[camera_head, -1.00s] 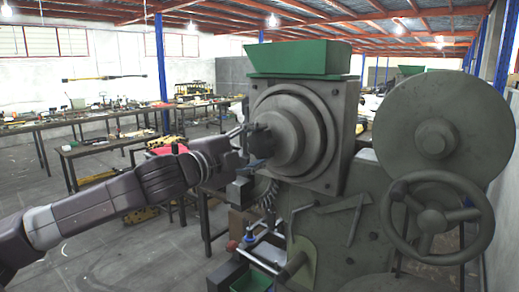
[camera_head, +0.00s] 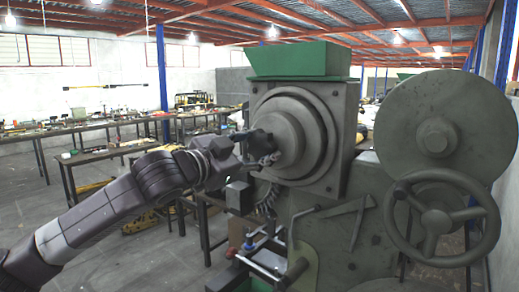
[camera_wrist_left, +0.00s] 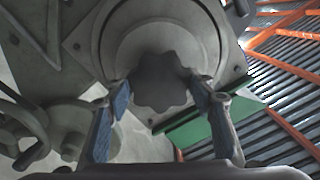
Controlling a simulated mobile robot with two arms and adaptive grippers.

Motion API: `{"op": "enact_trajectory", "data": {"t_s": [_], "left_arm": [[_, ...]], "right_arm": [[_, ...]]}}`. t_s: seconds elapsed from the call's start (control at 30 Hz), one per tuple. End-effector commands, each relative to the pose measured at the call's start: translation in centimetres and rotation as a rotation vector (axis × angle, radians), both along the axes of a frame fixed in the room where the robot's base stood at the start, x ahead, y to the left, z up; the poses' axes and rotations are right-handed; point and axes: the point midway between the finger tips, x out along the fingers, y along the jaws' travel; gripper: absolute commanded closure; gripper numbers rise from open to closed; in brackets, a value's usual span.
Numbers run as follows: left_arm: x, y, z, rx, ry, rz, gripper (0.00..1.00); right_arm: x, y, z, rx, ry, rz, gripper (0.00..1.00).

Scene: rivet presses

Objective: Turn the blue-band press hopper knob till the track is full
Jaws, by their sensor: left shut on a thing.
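The press (camera_head: 345,175) is a big grey-green machine with a green hopper tray (camera_head: 300,60) on top. A round stepped disc (camera_head: 312,135) faces left on its upper body, with the dark hopper knob at its centre. The knob (camera_wrist_left: 162,82) is dark and lobed in the left wrist view. My left gripper (camera_head: 264,150) is shut on it, with the blue-padded fingers on either side. In the head view the fingers partly hide the knob. I see no blue band, and I cannot tell how full the track is. My right gripper is not in view.
A spoked handwheel (camera_head: 440,217) and a large round wheel (camera_head: 446,125) stand on the press's right. Small parts with red and blue pieces (camera_head: 250,246) sit low at its front. Long cluttered workbenches (camera_head: 95,155) stand behind on the left. Grey floor is open at the lower left.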

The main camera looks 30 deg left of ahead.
Motion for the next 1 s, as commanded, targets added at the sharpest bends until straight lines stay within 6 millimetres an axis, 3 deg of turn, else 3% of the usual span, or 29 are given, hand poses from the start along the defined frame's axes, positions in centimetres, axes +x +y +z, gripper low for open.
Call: {"op": "enact_trajectory", "data": {"t_s": [0.63,0.67,0.7,0.8,1.0], "left_arm": [[0.04,-0.03,-0.22,-0.047,0.009,0.0,0.75],[0.04,-0.03,-0.22,-0.047,0.009,0.0,0.47],[0.04,-0.03,-0.21,-0.047,0.009,0.0,0.43],[0.03,-0.03,-0.16,-0.048,0.007,0.0,0.32],[0.02,-0.01,-0.09,-0.047,0.006,0.0,0.32]], "right_arm": [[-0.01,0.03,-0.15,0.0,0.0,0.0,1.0],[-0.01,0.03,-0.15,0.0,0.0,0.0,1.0],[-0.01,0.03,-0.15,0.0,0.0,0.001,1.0],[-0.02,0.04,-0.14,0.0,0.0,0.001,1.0],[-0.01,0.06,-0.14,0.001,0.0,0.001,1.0]]}}
